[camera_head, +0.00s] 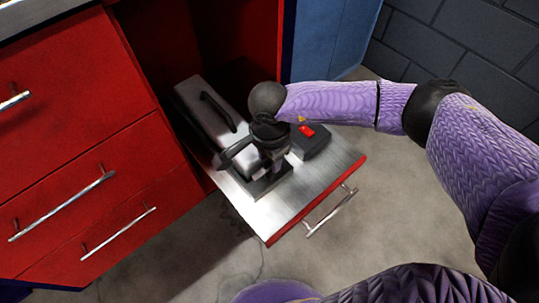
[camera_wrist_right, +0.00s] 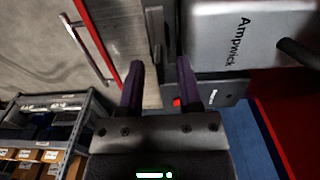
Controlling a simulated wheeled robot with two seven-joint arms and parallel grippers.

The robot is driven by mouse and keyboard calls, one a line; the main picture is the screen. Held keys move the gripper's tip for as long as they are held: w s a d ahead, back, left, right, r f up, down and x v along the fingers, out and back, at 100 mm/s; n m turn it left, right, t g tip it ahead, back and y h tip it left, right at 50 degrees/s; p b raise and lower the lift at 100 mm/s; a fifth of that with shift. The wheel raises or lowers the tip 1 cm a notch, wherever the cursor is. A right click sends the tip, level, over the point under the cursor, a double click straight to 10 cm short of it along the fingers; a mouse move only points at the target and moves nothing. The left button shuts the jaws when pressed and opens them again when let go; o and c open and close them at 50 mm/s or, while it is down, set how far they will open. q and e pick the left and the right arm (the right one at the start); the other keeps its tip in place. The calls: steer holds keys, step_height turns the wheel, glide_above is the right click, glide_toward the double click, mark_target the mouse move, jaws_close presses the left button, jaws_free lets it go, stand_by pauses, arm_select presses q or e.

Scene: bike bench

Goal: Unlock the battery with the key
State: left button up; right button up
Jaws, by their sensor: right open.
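The battery (camera_head: 205,105) is a long silver case with a black handle, lying at the back left of the pulled-out shelf. In the right wrist view its silver case (camera_wrist_right: 225,45) carries the word "Ampwick". My right gripper (camera_head: 268,160) is over the shelf, beside the battery. In the right wrist view its two purple fingers (camera_wrist_right: 160,75) are apart, and I see nothing held between them. A dark part (camera_wrist_right: 156,30) lies beyond the fingertips, beside the battery. I cannot make out a key or a lock. My left gripper is not in view.
A black box (camera_head: 311,143) with a red switch stands on the metal shelf (camera_head: 325,180). The shelf's red front has a bar handle (camera_head: 331,211). Red drawers (camera_head: 70,110) stand at left. In the right wrist view, a rack (camera_wrist_right: 50,125) holds boxes.

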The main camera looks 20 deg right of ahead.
step_height(320, 180, up, 10)
steer(key=p, duration=0.4)
steer(key=shift+f+p, duration=0.2)
steer(key=shift+p, duration=0.15)
